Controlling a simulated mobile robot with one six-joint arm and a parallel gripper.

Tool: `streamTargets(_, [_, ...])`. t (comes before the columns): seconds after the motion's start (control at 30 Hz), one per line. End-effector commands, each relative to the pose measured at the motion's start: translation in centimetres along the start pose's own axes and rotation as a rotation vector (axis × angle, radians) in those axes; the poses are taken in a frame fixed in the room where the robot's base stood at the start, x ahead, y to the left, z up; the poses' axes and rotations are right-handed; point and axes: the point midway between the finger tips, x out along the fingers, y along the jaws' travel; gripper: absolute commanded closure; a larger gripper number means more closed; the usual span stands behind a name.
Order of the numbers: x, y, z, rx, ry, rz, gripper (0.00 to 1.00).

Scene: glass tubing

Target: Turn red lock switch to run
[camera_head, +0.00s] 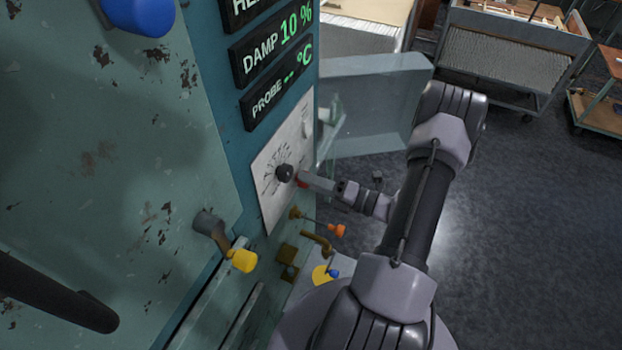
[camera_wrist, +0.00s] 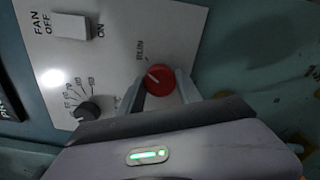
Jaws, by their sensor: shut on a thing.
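The red lock switch (camera_wrist: 159,81) is a round knob on a white panel in the wrist view. A short white mark on it points up and to the left, a little left of the small tick under the RUN label (camera_wrist: 139,50). My gripper (camera_head: 317,182) reaches the panel from the right in the head view. Its two fingers stand on either side of the knob in the wrist view and are shut on it. In the head view only a bit of the red switch (camera_head: 302,179) shows beside the fingers. Any lock label is hidden.
A black dial (camera_wrist: 88,111) sits left of the switch, and a white FAN rocker (camera_wrist: 72,25) is on the same panel. Below, in the head view, are an orange-tipped lever (camera_head: 337,230) and a yellow-tipped handle (camera_head: 242,260). Open floor lies right of my arm.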

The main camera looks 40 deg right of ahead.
Motion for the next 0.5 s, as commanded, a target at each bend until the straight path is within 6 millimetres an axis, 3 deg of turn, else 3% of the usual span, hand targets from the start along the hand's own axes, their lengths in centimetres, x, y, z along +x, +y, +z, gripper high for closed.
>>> streamTargets(0.5, [-0.01,-0.01,0.0,0.191,0.0,0.0,0.99])
